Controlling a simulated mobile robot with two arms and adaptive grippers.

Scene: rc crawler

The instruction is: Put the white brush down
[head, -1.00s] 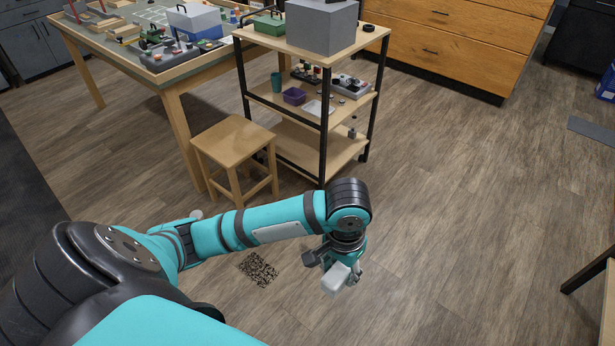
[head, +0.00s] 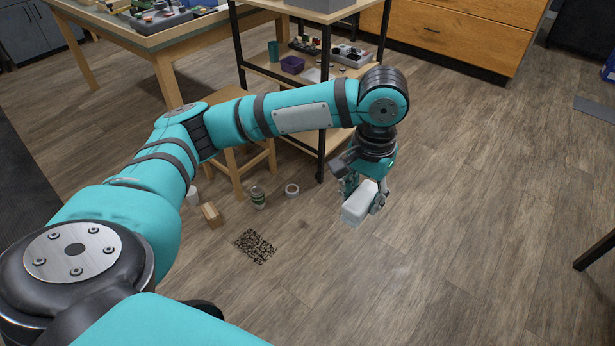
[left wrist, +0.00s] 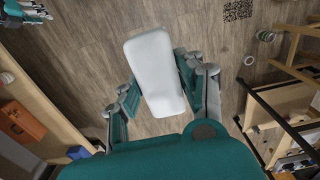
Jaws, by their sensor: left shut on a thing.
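The white brush (head: 359,203) is a pale rounded block in the head view. My left gripper (head: 364,200) is shut on it and holds it above the wooden floor, clear of the shelf cart. In the left wrist view the brush (left wrist: 155,72) lies between the two fingers, with its broad white face toward the camera. Its underside is mostly hidden. Part of my right gripper (left wrist: 27,10) shows at the top left corner of the left wrist view, too small and cut off to tell its opening.
The shelf cart (head: 322,140) stands behind my left arm, with a wooden stool beside it. On the floor are a tape roll (head: 292,190), a can (head: 258,197), a wooden block (head: 211,215) and a black speckled patch (head: 255,246). The floor to the right is open.

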